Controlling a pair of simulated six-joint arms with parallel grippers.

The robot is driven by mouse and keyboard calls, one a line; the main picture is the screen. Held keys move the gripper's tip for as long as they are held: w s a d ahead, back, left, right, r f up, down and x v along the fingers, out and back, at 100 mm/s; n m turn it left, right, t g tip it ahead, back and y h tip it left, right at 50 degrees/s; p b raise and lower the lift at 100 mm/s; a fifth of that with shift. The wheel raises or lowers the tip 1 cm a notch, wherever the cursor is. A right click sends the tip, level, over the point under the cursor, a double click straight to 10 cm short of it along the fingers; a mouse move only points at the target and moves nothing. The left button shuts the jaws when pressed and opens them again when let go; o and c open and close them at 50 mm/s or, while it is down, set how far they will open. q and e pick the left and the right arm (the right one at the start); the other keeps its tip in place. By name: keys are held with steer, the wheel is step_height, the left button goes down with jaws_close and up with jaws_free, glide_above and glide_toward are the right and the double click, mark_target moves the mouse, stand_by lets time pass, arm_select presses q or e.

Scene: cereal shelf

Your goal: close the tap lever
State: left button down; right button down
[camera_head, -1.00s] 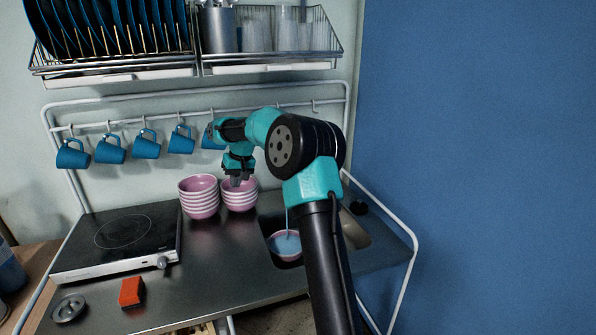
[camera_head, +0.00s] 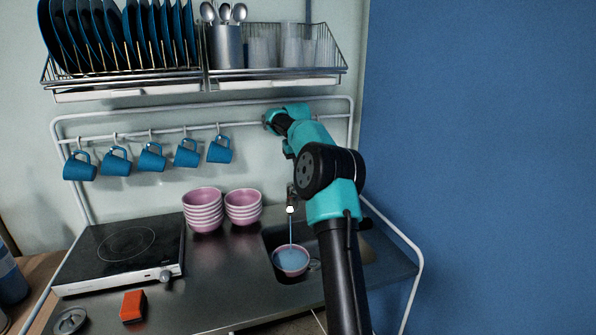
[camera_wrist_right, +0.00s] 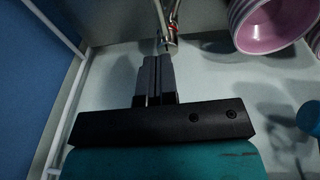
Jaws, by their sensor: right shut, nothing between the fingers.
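The metal tap (camera_wrist_right: 171,40), with a small red mark, shows at the top of the right wrist view. In the head view, its pale spout tip (camera_head: 290,209) lets a thin stream of water fall into a pink bowl (camera_head: 290,261) in the sink. My right gripper (camera_wrist_right: 157,60) is shut and empty, with its fingertips close beside the tap; I cannot tell whether they touch it. In the head view my right arm hides much of the tap area, and the lever cannot be made out clearly. My left gripper is not in view.
Two stacks of pink bowls (camera_head: 203,212) stand left of the sink (camera_head: 270,240). Blue mugs (camera_head: 152,157) hang from a rail above. A dish rack (camera_head: 200,80) is higher up. A hob (camera_head: 118,258) and an orange sponge (camera_head: 132,306) are on the left.

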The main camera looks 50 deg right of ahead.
steer(key=f, duration=0.3)
steer(key=d+f, duration=0.1)
steer(key=f, duration=0.5)
steer(key=shift+w+d, duration=0.15)
steer(key=shift+w, duration=0.25)
